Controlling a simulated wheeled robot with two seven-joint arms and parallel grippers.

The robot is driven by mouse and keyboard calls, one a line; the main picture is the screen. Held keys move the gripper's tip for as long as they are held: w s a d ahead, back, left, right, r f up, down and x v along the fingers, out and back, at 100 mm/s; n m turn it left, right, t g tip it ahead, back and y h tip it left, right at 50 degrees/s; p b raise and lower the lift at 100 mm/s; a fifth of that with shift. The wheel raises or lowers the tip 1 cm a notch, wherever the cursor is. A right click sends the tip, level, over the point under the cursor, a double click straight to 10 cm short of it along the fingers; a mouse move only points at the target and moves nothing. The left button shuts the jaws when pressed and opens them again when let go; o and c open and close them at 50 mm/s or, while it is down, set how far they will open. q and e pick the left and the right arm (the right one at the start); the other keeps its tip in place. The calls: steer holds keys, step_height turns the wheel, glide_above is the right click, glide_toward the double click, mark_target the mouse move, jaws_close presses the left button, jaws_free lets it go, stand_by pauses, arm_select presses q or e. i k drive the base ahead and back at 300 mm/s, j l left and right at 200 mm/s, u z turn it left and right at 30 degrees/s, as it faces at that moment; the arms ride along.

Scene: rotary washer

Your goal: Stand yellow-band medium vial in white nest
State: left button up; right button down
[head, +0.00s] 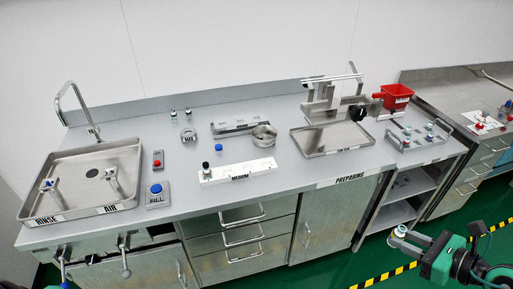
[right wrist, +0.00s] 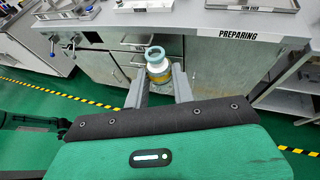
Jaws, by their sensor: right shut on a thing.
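The yellow-band vial (right wrist: 158,68) is between the fingers of my right gripper (right wrist: 160,84) in the right wrist view, its grey-teal ring top facing the camera. The gripper is shut on it, in the air in front of the cabinets. In the head view the vial (head: 400,231) shows small at lower right, by my right gripper (head: 407,238), off the bench's front edge. The white nest (head: 240,172), a long strip labelled MEDIUM, lies on the bench left of centre. A dark-capped vial (head: 206,167) stands at its left end.
The bench carries a sink (head: 75,205) at left, a FILL button box (head: 157,194), a blue cap (head: 219,147), a round metal dish (head: 264,136), a metal tray (head: 330,151) and a red bin (head: 394,97). The surface right of the white nest is bare.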

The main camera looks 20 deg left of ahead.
mark_target(229, 174)
steer(key=i+j+u, duration=0.1)
steer(key=j, duration=0.35)
steer(key=i+j+u, duration=0.15)
steer(key=j, duration=0.25)
steer(key=i+j+u, duration=0.1)
steer(key=i+j, duration=0.15)
steer(key=j, duration=0.15)
steer(key=i+j+u, duration=0.1)
steer(key=j, duration=0.25)
steer(key=i, duration=0.1)
